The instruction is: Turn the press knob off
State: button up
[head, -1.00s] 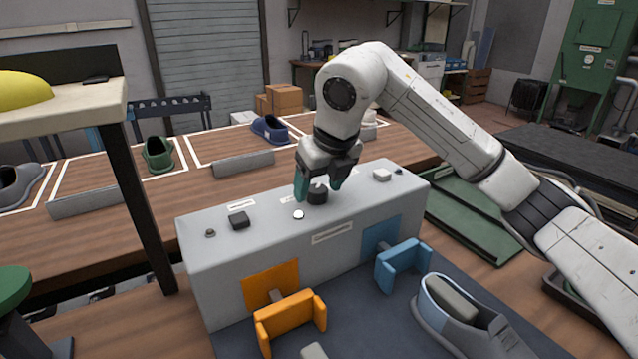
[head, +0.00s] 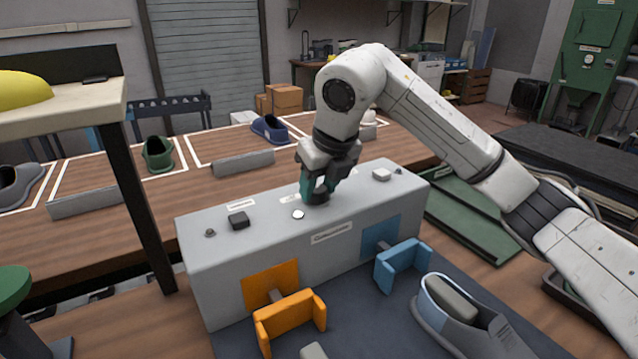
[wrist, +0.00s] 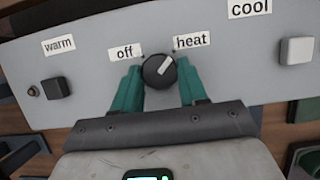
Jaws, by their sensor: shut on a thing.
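The press knob (wrist: 158,71) is a round dark dial on top of the grey press housing (head: 250,260). Its white pointer mark leans up and right, towards the "heat" label (wrist: 191,41) and away from the "off" label (wrist: 125,54). My gripper (wrist: 158,84) is shut on the knob, with one teal finger on each side of it. In the head view my gripper (head: 316,187) reaches down onto the knob (head: 316,198), and the fingers partly hide it.
The housing top also carries a dark button (head: 239,220) by "warm" and a pale button (head: 381,174) by "cool". An orange clamp (head: 290,320) and a blue clamp (head: 403,265) stick out in front. A grey shoe (head: 465,315) lies at the front right.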

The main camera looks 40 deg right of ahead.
jog(key=shift+n, duration=0.3)
jog(key=n+b, duration=0.1)
jog(key=n+y+b, duration=0.1)
jog(key=shift+d+n, duration=0.2)
jog(key=shift+n, duration=0.1)
jog(key=n+y, duration=0.1)
jog(key=n, duration=0.1)
jog(key=n+y, duration=0.1)
jog(key=n, duration=0.2)
jog(key=shift+w+d+n+g+b, duration=0.1)
jog(key=shift+d+n+g+b, duration=0.05)
jog(key=shift+n+g+b, duration=0.15)
jog(key=n, duration=0.2)
jog(key=n+g+y+p, duration=0.1)
jog(key=n, duration=0.1)
jog(key=shift+w+d+r+y, duration=0.1)
jog(key=shift+w+r+y, duration=0.05)
jog(key=shift+y, duration=0.15)
jog(key=shift+w+n+g+y+p, duration=0.15)
jog(key=shift+n+g+p, duration=0.25)
jog(key=shift+n, duration=0.85)
jog(key=shift+n+g+y+p, duration=0.15)
jog(key=shift+n+g+p, duration=0.25)
jog(key=shift+n, duration=0.85)
jog(key=o, duration=1.1)
jog(key=shift+c, duration=0.2)
